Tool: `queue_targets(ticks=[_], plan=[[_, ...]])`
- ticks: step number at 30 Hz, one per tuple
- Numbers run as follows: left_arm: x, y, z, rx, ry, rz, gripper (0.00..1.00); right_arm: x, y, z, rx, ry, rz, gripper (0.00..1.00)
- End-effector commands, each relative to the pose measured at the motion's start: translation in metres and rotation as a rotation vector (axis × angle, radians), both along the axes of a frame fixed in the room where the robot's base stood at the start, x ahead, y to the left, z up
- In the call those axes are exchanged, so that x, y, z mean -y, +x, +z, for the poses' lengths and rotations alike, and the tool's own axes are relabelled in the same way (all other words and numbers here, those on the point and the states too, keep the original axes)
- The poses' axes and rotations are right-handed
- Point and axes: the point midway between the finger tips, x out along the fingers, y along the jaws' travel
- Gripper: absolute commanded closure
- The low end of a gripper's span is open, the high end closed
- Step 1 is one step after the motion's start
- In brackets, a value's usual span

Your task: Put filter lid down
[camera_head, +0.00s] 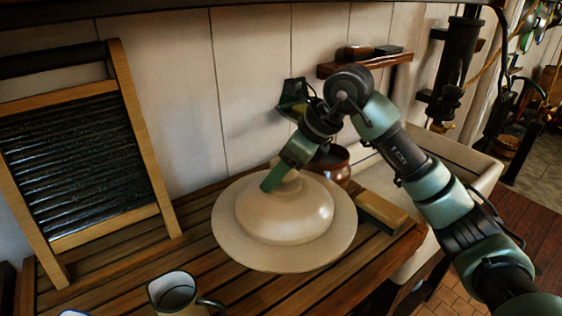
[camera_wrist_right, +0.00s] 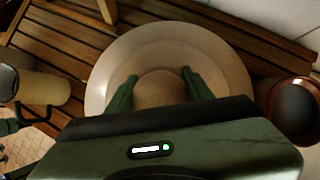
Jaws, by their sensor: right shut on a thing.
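The filter lid (camera_head: 285,222) is a large cream disc with a wide rim, a raised dome and a knob on top. It is over the slatted wooden counter (camera_head: 140,262); whether it touches the slats I cannot tell. My right gripper (camera_head: 276,182) comes down on it from above and is shut on its knob. In the right wrist view the two green fingers of my right gripper (camera_wrist_right: 160,88) stand on either side of the round knob (camera_wrist_right: 160,90), with the pale lid (camera_wrist_right: 165,38) around it. My left gripper is not in view.
A washboard (camera_head: 80,150) leans on the wall at left. An enamel mug (camera_head: 176,292) stands at the front. A brown pot (camera_head: 331,164) is behind the lid, and a wooden brush or block (camera_head: 381,212) lies close at its right. A pale sink (camera_head: 402,258) lies beyond the counter's right edge.

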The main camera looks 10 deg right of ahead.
Motion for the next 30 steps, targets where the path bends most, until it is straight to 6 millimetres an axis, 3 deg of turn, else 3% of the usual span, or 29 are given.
queue_targets(ticks=[8, 14, 18, 29, 30], plan=[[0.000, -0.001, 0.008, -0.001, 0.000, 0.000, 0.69, 0.000, 0.000, -0.014, 0.006, 0.005, 0.000, 1.00], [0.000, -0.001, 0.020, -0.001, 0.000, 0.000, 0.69, 0.000, 0.000, -0.038, 0.005, 0.005, -0.001, 1.00], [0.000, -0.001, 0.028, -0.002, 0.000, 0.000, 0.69, -0.002, 0.004, -0.043, 0.008, 0.006, -0.001, 1.00], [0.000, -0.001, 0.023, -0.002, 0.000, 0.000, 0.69, -0.002, 0.004, -0.048, 0.009, 0.005, 0.000, 1.00], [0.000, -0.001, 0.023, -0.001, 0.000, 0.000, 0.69, -0.001, 0.003, -0.052, 0.002, 0.001, 0.000, 0.46]])
